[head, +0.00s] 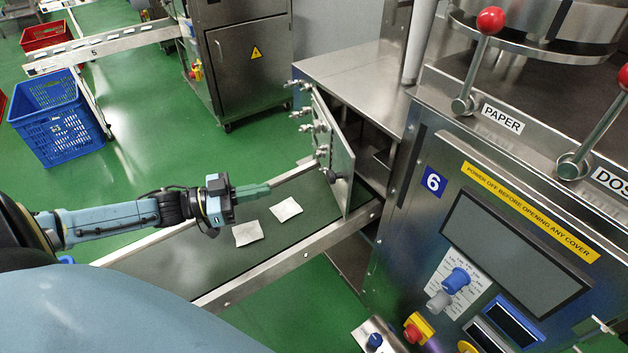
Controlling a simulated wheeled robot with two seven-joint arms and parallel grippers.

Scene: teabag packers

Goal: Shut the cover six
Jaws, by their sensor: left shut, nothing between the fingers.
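Cover six (338,158) is a steel panel hinged on the side of machine six, which bears the blue "6" label (433,182). The cover stands open, swung out over the conveyor, with a dark knob on its lower part and several bolts or fittings along its edge. An opening in the machine shows behind it. My left gripper (268,189) is over the conveyor, to the left of the cover and apart from it, with its fingers shut and empty, pointing toward the cover. My right gripper is not in view.
The conveyor belt (180,262) runs below my left arm and carries two teabags (286,209). Red-knobbed levers (490,22) and a control panel (517,252) are on the machine at right. A blue crate (58,118) and another machine (250,70) stand behind on green floor.

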